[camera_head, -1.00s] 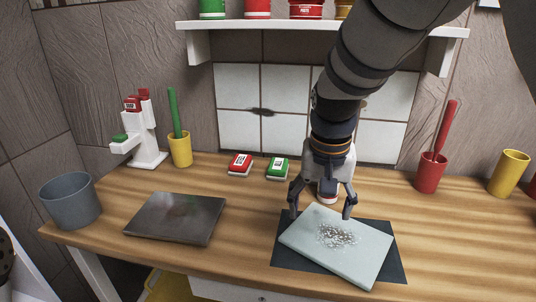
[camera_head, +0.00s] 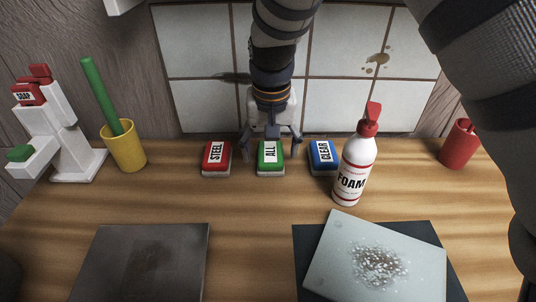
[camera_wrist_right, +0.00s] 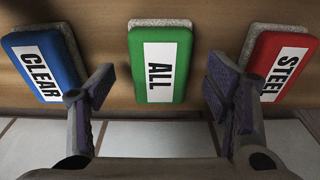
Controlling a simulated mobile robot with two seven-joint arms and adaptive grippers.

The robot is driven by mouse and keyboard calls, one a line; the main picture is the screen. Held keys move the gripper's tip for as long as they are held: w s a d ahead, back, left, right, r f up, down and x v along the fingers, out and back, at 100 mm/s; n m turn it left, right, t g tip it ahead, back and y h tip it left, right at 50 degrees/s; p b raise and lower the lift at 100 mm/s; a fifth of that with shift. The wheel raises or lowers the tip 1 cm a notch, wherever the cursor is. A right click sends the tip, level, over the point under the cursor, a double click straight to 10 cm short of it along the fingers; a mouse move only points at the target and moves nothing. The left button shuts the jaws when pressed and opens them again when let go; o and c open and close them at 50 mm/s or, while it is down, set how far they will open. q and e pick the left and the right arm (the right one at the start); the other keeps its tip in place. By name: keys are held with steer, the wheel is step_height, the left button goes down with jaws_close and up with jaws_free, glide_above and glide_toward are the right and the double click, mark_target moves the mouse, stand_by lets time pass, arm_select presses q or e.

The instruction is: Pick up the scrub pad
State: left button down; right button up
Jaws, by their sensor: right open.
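Three scrub pads lie in a row at the back of the counter. The red one marked STEEL (camera_head: 216,157) is on the left, the green one marked ALL (camera_head: 270,157) in the middle, the blue one marked CLEAR (camera_head: 323,156) on the right. My right gripper (camera_head: 271,146) is open and empty at the green pad, one finger on each side of it. In the right wrist view the green pad (camera_wrist_right: 160,65) shows between the open fingers (camera_wrist_right: 160,88), with the blue pad (camera_wrist_right: 42,62) and red pad (camera_wrist_right: 278,65) outside them. My left gripper is not in view.
A FOAM spray bottle (camera_head: 354,168) stands right of the blue pad. A pale spotted board (camera_head: 325,262) lies on a dark mat (camera_head: 304,240) in front; a dark plate (camera_head: 185,245) lies front left. A yellow cup (camera_head: 124,152) and white SOAP stand (camera_head: 62,125) are left.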

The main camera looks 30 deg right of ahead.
steer(key=shift+f, duration=0.7)
steer(key=shift+w+f, duration=0.15)
steer(key=shift+f, duration=0.1)
steer(key=c, duration=1.1)
